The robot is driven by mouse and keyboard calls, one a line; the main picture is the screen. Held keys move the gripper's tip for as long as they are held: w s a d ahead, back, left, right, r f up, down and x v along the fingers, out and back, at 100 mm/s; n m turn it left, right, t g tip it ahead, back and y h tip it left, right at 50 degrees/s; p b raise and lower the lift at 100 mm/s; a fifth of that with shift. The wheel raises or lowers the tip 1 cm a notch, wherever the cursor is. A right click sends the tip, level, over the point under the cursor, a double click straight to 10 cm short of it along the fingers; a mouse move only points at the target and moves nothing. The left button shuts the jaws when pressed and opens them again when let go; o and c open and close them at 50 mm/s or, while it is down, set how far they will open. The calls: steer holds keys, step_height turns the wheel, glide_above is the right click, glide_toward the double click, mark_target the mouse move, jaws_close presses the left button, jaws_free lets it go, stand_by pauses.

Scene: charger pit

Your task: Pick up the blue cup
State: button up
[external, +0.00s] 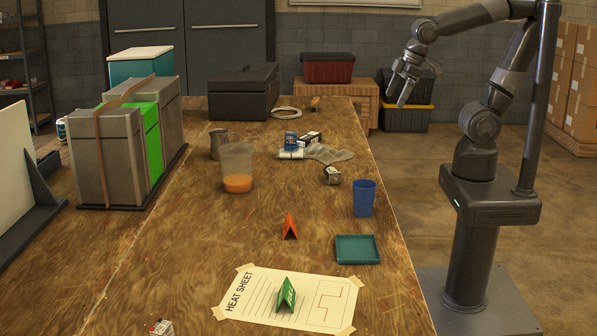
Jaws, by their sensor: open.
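The blue cup (363,198) stands upright on the wooden table near its right edge, behind the teal tray (357,249). My gripper (402,91) is open and empty. It is raised in the air beyond the table's right edge, up and to the right of the cup in the picture and well apart from it. The cup is fully in view and nothing touches it.
A small metallic box (332,175) lies behind the cup, near a grey cloth (329,153). A clear container with orange contents (237,168) stands to the left. An orange folded card (290,227) and a heat sheet (248,306) are in front.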

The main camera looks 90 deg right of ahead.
steer(key=w+a+f+n+g, duration=0.25)
steer(key=w+a+f, duration=0.25)
steer(key=w+f, duration=0.25)
steer(key=n+g, duration=0.2)
steer(key=n, duration=0.2)
glide_toward(364, 192)
steer(key=d+f, duration=0.1)
steer(key=d, duration=0.3)
steer(key=shift+m, duration=0.25)
steer(key=f, duration=1.1)
steer(key=shift+s+a, duration=0.15)
steer(key=shift+s, duration=0.25)
steer(key=shift+c, duration=0.2)
steer(key=c, duration=1)
steer(key=shift+r, duration=0.2)
